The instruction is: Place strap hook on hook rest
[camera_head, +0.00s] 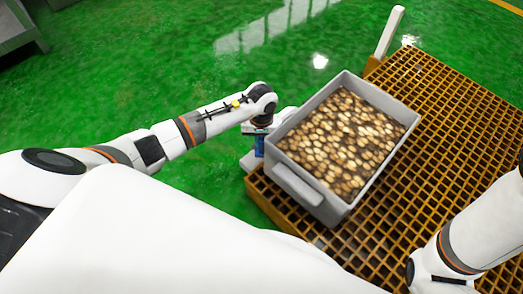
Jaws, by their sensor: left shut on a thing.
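My left gripper (259,146) points down beside the left corner of a grey bin, at the end of my left arm. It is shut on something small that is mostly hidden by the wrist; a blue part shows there. I cannot make out the strap hook's shape. The hook rest cannot be told for sure; a pale block (249,161) shows just below the gripper, at the grating's edge. My right arm comes in at the lower right, and its gripper is out of view below the bottom edge.
The grey bin (311,192), full of brown and pale rounded pieces, stands on an orange grating platform (450,105). A white post (390,32) rises at the platform's far corner. The green floor (150,75) is clear left of the platform. Grey equipment (15,25) stands at the upper left.

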